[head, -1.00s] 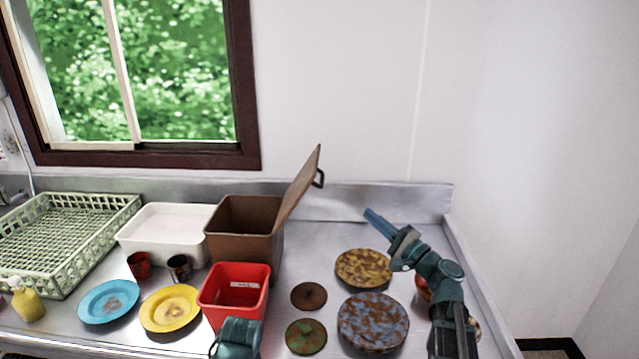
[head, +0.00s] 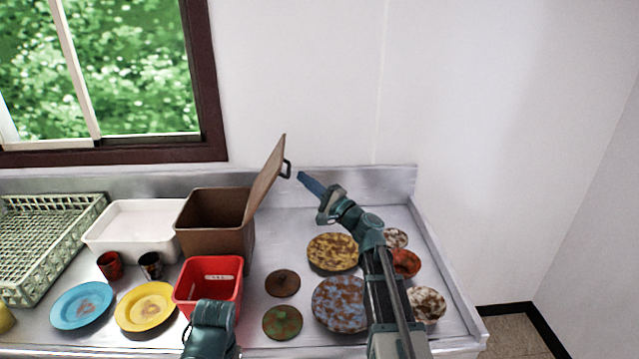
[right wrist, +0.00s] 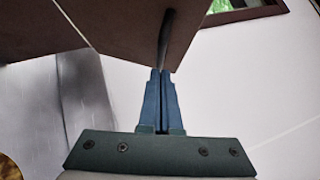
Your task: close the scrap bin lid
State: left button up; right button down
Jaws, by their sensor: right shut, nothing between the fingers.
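The brown scrap bin (head: 214,222) stands on the steel counter. Its lid (head: 265,180) is open, tilted up and leaning right from the bin's right side. A dark handle (head: 287,169) sits on the lid's outer face. My right gripper (head: 302,177) is shut and empty, just right of the handle. In the right wrist view, the shut fingertips (right wrist: 161,71) are close to the handle (right wrist: 167,40), with the lid (right wrist: 120,25) above; I cannot tell whether they touch. A teal link of my left arm shows at the bottom of the head view; its gripper does not show.
A red tub (head: 208,283) stands in front of the bin and a white tub (head: 135,229) to its left. Yellow (head: 333,252) and blue-brown (head: 340,305) plates and bowls lie near my right arm. The counter behind the plates is clear.

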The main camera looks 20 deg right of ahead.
pick_arm(q)
jog(key=shift+r, duration=0.2)
pick_arm(e)
jog(key=shift+w+a+r, duration=0.2)
jog(key=shift+a+r, duration=0.05)
jog(key=shift+a, duration=0.4)
